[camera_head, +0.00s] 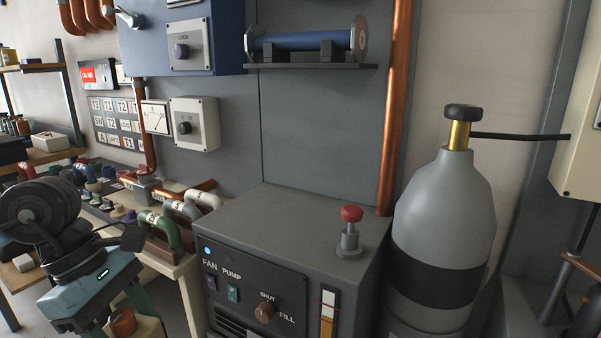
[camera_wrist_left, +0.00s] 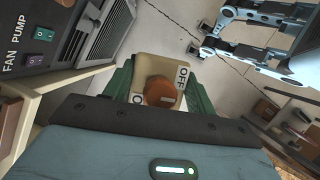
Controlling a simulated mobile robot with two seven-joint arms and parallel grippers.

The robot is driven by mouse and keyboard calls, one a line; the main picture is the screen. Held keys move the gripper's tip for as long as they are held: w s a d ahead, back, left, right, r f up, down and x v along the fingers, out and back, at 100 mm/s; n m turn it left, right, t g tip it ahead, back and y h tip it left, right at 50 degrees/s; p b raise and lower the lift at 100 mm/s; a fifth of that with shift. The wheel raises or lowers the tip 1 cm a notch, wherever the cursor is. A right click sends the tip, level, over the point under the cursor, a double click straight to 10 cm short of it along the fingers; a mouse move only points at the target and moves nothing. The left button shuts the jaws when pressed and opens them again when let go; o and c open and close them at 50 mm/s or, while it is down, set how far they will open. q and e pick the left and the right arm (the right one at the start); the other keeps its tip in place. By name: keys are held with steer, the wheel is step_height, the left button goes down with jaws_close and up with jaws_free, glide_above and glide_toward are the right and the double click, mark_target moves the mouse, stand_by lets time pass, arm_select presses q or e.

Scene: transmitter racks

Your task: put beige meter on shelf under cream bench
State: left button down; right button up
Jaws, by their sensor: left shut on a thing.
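My left gripper (camera_head: 125,305) is at the lower left of the head view, in front of the cream bench (camera_head: 188,270). In the left wrist view its green fingers (camera_wrist_left: 160,88) are shut on a beige box (camera_wrist_left: 150,65) with a round brown knob and an OFF label. The box also shows at the bottom of the head view (camera_head: 150,329), held clear of the bench. No meter dial shows on its visible face. The shelf under the bench cannot be made out.
Several coloured handles (camera_head: 165,230) stand on the bench top. The grey fan-pump cabinet (camera_head: 300,225) stands close to its right, with a grey gas cylinder (camera_head: 445,225) beyond. A wooden rack (camera_head: 50,155) is at the far left. Bare floor (camera_wrist_left: 200,25) shows beyond the held box.

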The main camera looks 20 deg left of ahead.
arm_select(q)
steer(key=w+d+f+m+g+y, duration=0.2)
steer(key=d+m+g, duration=0.1)
steer(key=d+m, duration=0.55)
steer(key=w+d+f+m+g+y, duration=0.25)
steer(key=d+m, duration=0.25)
steer(key=m, duration=0.7)
steer(key=shift+m, duration=0.35)
steer(key=r+p, duration=0.2)
steer(key=p, duration=0.2)
steer(key=s+r+p, duration=0.1)
steer(key=p, duration=0.4)
steer(key=s+r+p, duration=0.1)
steer(key=r+p, duration=0.1)
steer(key=p, duration=0.2)
steer(key=shift+d+r+p, duration=0.1)
steer(key=shift+r+p, duration=0.2)
steer(key=shift+p, duration=0.1)
arm_select(e)
steer(key=w+r+t, duration=0.1)
steer(key=w+r, duration=0.2)
steer(key=r, duration=0.4)
steer(key=w+r+t, duration=0.1)
steer(key=w+r, duration=0.2)
steer(key=r, duration=0.4)
steer(key=shift+w+d+r, duration=0.15)
steer(key=shift+d+r, duration=0.25)
steer(key=shift+d, duration=0.05)
